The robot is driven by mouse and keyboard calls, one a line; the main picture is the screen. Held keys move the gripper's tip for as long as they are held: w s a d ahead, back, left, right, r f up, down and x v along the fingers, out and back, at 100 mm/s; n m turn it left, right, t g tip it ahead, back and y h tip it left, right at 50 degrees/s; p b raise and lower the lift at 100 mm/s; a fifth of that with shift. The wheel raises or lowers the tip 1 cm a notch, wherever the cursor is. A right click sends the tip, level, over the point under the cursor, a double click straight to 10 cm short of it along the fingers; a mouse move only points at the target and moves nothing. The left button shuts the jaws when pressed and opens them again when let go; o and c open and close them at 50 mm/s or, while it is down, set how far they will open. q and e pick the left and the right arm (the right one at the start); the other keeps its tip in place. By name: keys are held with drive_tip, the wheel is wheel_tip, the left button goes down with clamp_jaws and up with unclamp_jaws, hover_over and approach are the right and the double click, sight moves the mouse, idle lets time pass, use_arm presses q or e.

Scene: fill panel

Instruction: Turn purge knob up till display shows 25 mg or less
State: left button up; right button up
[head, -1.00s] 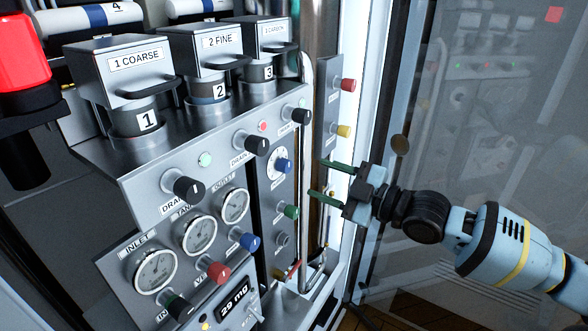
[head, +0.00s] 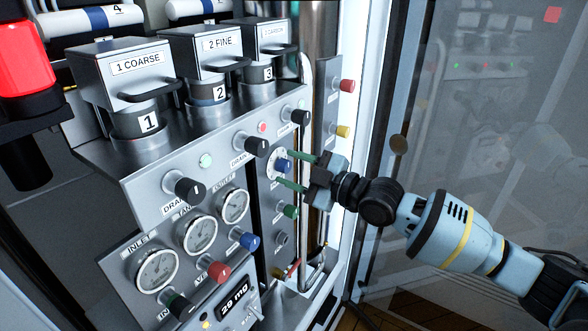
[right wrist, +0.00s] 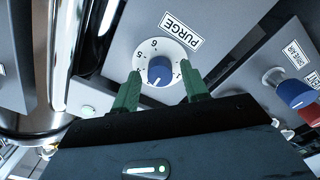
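The purge knob (head: 284,167) is a blue knob on a white numbered dial, on the narrow grey panel right of the gauges. In the right wrist view the blue knob (right wrist: 161,72) sits under the PURGE label, its white mark toward the bottom of the picture. My right gripper (head: 285,170) is open, its green fingertips at the dial on either side of the knob. The right wrist view shows a gap between the knob and each finger. The display (head: 235,298) seems to read 29 mg. My left gripper is not in view.
A vertical chrome rail (head: 307,220) runs close beside the panel. A clear glass pane (head: 480,150) stands to the right.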

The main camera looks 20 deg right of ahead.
drive_tip(key=c, duration=0.8)
drive_tip(key=shift+m, duration=0.4)
drive_tip(key=m, duration=0.6)
drive_tip(key=shift+m, duration=0.9)
